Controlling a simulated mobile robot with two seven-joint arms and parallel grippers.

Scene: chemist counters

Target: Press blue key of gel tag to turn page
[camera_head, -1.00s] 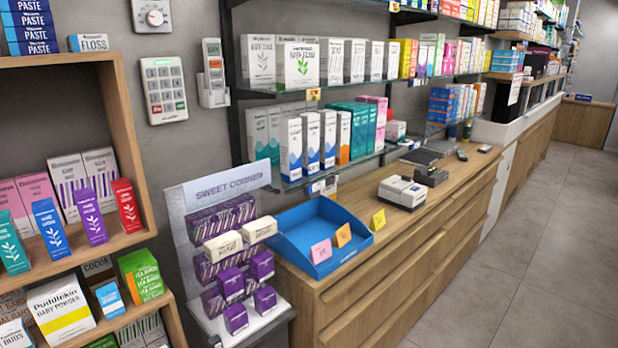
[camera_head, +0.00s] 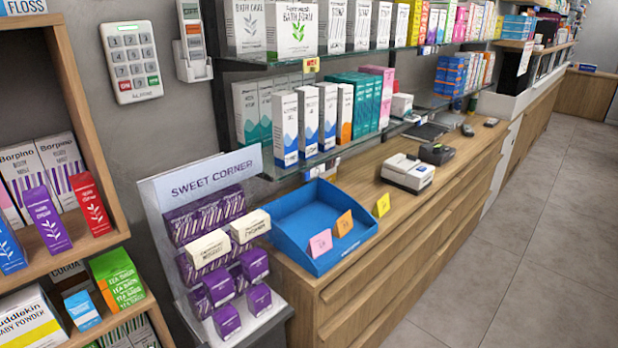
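I cannot make out a gel tag with a blue key. A small pale label (camera_head: 318,171) sits at the front edge of the lower glass shelf, too small to read. An orange-yellow tag (camera_head: 312,65) hangs on the edge of the shelf above. A white keypad (camera_head: 131,62) is on the grey wall at upper left; its lower row shows a red key and a green key. Neither of my grippers is in view.
A sweet stand (camera_head: 172,195) with purple boxes stands in front. Right of it, a blue tray (camera_head: 318,222) sits on the wooden counter (camera_head: 372,178), with a white-grey device (camera_head: 408,172) further along. A wooden shelf unit (camera_head: 92,125) fills the left. The floor (camera_head: 500,270) at right is clear.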

